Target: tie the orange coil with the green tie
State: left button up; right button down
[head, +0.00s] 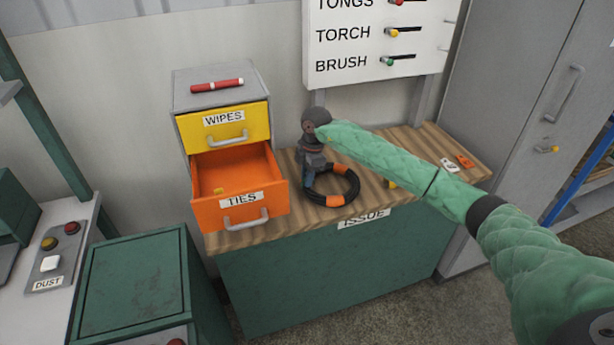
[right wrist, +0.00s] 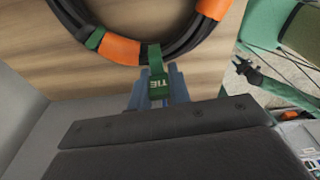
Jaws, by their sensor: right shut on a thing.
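The coil (head: 345,201) is a black hose ring with orange bands, lying on the wooden bench top. It also shows in the right wrist view (right wrist: 190,38), where a green band (right wrist: 95,38) sits on it beside an orange band. My right gripper (head: 309,184) is at the coil's left side. Its blue fingers are shut on the green tie (right wrist: 157,80), which is marked TIE. The tie's strap reaches up to the coil's edge; whether it is fully closed around the coil I cannot tell. A dark jaw-like shape (right wrist: 248,72) may be my left gripper.
The orange TIES drawer (head: 268,206) stands open left of the coil, with a small yellowish thing inside. Small orange and white items (head: 465,161) lie at the bench's right.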

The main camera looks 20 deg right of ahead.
jog(key=shift+f, duration=0.25)
jog(key=shift+f, duration=0.3)
jog(key=shift+f+b, duration=0.3)
jog(key=shift+b, duration=0.1)
